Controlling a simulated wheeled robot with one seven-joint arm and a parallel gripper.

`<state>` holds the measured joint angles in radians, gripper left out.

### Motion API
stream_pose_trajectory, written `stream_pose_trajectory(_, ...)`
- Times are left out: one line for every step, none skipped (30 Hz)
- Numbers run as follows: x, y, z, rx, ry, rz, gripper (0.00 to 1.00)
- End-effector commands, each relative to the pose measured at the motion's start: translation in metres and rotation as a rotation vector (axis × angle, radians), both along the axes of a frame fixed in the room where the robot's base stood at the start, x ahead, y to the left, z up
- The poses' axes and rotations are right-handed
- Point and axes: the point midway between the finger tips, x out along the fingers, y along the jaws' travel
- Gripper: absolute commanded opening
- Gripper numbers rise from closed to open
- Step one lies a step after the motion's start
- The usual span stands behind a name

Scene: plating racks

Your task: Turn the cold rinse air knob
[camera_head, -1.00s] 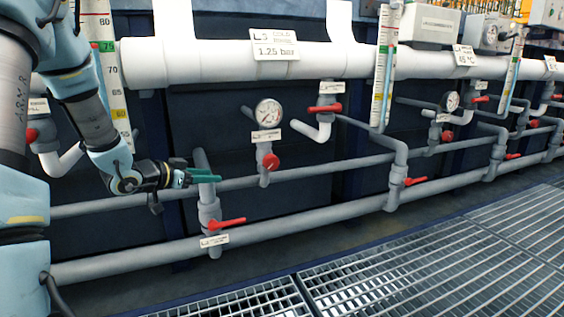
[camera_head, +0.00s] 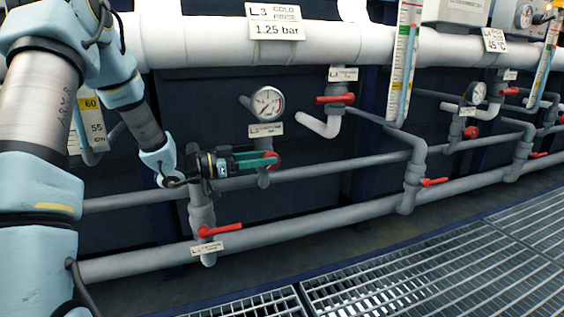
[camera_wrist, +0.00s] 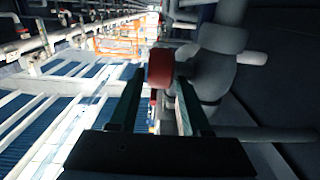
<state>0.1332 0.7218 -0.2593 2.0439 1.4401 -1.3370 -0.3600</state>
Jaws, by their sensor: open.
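The red round knob (camera_head: 273,160) sits on a grey valve below a white pressure gauge (camera_head: 267,103), under the sign (camera_head: 275,22) reading "L3 COLD RINSE 1.25 bar". In the wrist view the knob (camera_wrist: 161,67) shows just beyond and between the fingertips, joined to the grey valve body (camera_wrist: 208,68) on the right. My gripper (camera_head: 268,159) has green fingers, reaches in from the left, and partly covers the knob in the head view. In the wrist view my gripper (camera_wrist: 160,80) is open around the near side of the knob. I cannot tell whether a finger touches it.
A red lever (camera_head: 220,230) on a grey vertical pipe is just below my gripper. Another red lever (camera_head: 335,99) is up and right of the gauge. A grey horizontal pipe (camera_head: 340,164) runs behind the valve. Floor grating (camera_head: 400,275) lies in front.

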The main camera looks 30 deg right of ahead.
Motion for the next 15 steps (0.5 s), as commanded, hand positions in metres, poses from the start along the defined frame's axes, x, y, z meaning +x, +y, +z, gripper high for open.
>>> stream_pose_trajectory(-0.002, -0.010, -0.004, -0.001, -0.003, -0.004, 0.47)
stream_pose_trajectory(-0.003, -0.015, -0.004, -0.001, -0.003, -0.004, 0.47)
stream_pose_trajectory(-0.004, -0.022, -0.004, 0.000, -0.003, -0.003, 0.47)
stream_pose_trajectory(-0.004, -0.026, -0.003, 0.000, -0.003, -0.003, 0.47)
stream_pose_trajectory(-0.004, -0.030, -0.003, 0.000, -0.003, -0.003, 0.47)
stream_pose_trajectory(-0.004, -0.035, -0.003, 0.000, -0.003, -0.001, 0.47)
stream_pose_trajectory(-0.005, -0.038, -0.002, 0.000, -0.002, -0.001, 0.47)
stream_pose_trajectory(-0.005, -0.041, -0.002, 0.000, -0.002, -0.001, 0.47)
stream_pose_trajectory(-0.006, -0.044, -0.002, 0.000, -0.002, -0.001, 0.47)
stream_pose_trajectory(-0.006, -0.046, -0.001, 0.000, -0.002, -0.001, 0.47)
stream_pose_trajectory(-0.006, -0.048, -0.001, 0.000, -0.002, -0.001, 0.47)
stream_pose_trajectory(-0.006, -0.049, -0.001, 0.000, -0.001, -0.001, 0.47)
stream_pose_trajectory(-0.006, -0.050, -0.001, 0.000, -0.001, 0.000, 0.47)
stream_pose_trajectory(-0.006, -0.050, 0.000, 0.000, -0.001, 0.000, 0.47)
stream_pose_trajectory(-0.006, -0.050, 0.000, 0.000, -0.001, 0.000, 0.47)
